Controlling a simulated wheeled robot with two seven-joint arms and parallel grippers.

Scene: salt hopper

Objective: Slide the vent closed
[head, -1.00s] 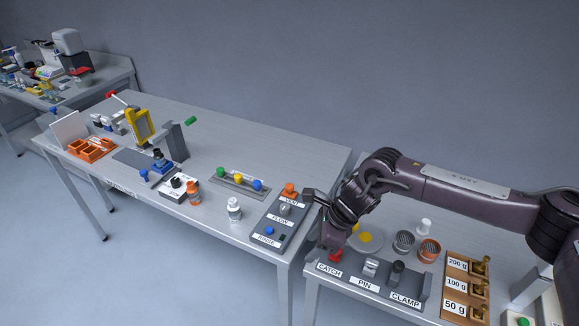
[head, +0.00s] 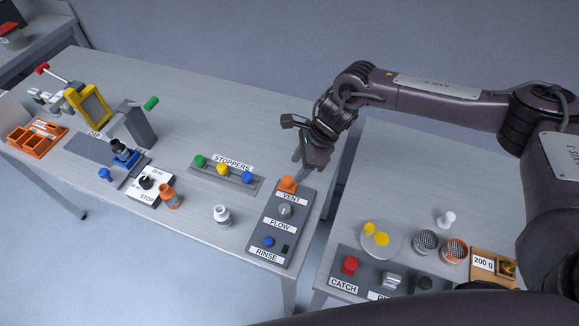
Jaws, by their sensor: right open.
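The orange vent knob (head: 288,184) sits at the far end of a dark grey panel (head: 266,221), just above the label VENT. The panel lies on the right end of the main table. My right gripper (head: 304,164) reaches in from the right and hangs just behind and above the vent knob, with its fingers pointing down. It is open and appears empty. It looks apart from the knob, but the exact gap is hard to tell. My left gripper is not in view.
A FLOW dial (head: 285,210) and a blue RINSE button (head: 269,241) share the panel. A white bottle (head: 221,214) and a stopper rack (head: 224,178) stand to its left. A second table holds a red CATCH knob (head: 350,264) and a plate (head: 382,241).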

